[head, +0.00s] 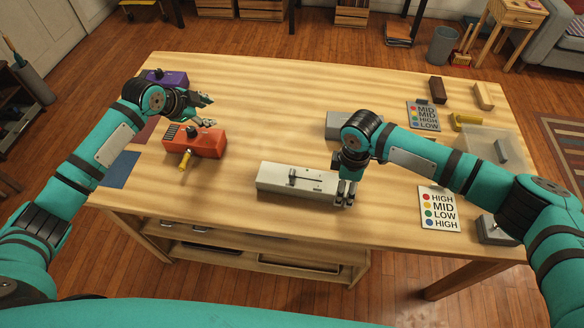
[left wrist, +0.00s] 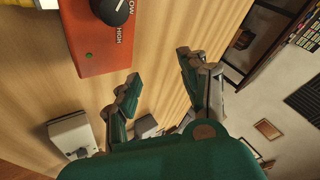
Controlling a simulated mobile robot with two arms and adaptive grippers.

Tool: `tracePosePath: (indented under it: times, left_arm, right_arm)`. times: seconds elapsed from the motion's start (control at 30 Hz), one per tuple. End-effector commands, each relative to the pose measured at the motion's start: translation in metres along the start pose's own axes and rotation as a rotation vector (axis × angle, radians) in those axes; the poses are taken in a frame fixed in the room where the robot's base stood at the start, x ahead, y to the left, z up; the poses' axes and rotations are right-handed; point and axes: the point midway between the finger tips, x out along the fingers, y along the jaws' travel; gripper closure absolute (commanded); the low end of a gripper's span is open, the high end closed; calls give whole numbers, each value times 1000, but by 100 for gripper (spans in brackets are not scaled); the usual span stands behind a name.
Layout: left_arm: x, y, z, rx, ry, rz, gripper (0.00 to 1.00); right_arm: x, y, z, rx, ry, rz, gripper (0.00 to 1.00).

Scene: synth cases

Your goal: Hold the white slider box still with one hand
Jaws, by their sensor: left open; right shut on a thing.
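The white slider box (head: 272,181) lies flat near the front middle of the table, with a dark slider on its top. My right gripper (head: 346,193) is shut on the right end of this box and hides part of that end. My left gripper (head: 208,111) is open and empty, above the table behind the orange box and apart from the white box. Its two spread fingers also show in the left wrist view (left wrist: 160,88), with nothing between them.
An orange box (head: 208,146) with a dark knob and yellow handle stands left; its knob side also shows in the left wrist view (left wrist: 92,50). A purple box (head: 174,78) is behind. A grey box (head: 341,122) and label cards (head: 439,209) lie right. The table's centre back is clear.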

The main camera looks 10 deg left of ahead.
Motion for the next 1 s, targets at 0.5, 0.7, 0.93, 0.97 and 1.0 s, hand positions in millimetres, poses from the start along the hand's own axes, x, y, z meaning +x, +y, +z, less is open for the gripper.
tracePosePath:
  times: [0.5,0.7,0.93,0.97,1.0]
  left_arm:
    - [-53,164,-210,414,-299,592,56]
    - [-58,173,-210,457,-360,610,56]
    - [-28,192,-192,455,-360,612,56]
    - [-23,195,-190,456,-359,612,56]
    - [-17,198,-186,455,-359,611,56]
  right_arm:
    - [0,0,0,0,1,1,73]
    - [0,0,0,0,1,0,73]
    - [0,0,0,0,1,0,73]
    - [0,0,0,0,1,0,73]
    - [0,0,0,0,1,0,73]
